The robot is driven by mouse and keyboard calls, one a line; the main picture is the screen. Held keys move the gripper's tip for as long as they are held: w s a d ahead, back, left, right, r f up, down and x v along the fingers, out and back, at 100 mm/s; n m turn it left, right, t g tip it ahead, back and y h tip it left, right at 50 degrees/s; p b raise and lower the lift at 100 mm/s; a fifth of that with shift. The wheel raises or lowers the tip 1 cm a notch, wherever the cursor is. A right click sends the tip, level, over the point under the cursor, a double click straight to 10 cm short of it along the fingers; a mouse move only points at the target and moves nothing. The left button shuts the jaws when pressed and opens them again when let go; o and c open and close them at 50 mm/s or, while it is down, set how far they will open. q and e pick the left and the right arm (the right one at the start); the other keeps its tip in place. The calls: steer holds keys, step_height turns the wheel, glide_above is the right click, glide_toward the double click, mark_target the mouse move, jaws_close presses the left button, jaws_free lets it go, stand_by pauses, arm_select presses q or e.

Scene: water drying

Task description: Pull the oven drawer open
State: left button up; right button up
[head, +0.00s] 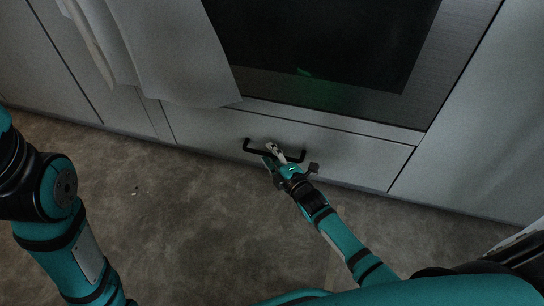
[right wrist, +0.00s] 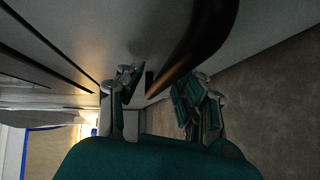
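The oven drawer (head: 340,155) is a flat grey panel under the oven and looks shut, flush with the cabinet fronts. Its black bar handle (head: 250,148) is on the front. My right gripper (head: 273,155) is at the middle of the handle. In the right wrist view the dark handle (right wrist: 205,40) runs between the two fingers of my right gripper (right wrist: 158,92). The fingers are spread, with gaps visible beside the bar. The head view does not show clearly whether a finger touches the handle. My left arm shows at the left; its gripper is outside the view.
The oven's dark glass door (head: 330,45) is above the drawer. A light towel (head: 180,55) hangs over the left side of the oven front. Grey cabinet fronts flank the drawer. The brown floor (head: 190,220) in front of the drawer is clear.

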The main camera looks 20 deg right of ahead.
steer(key=shift+c, duration=0.4)
jaws_close()
steer(key=shift+s, duration=0.1)
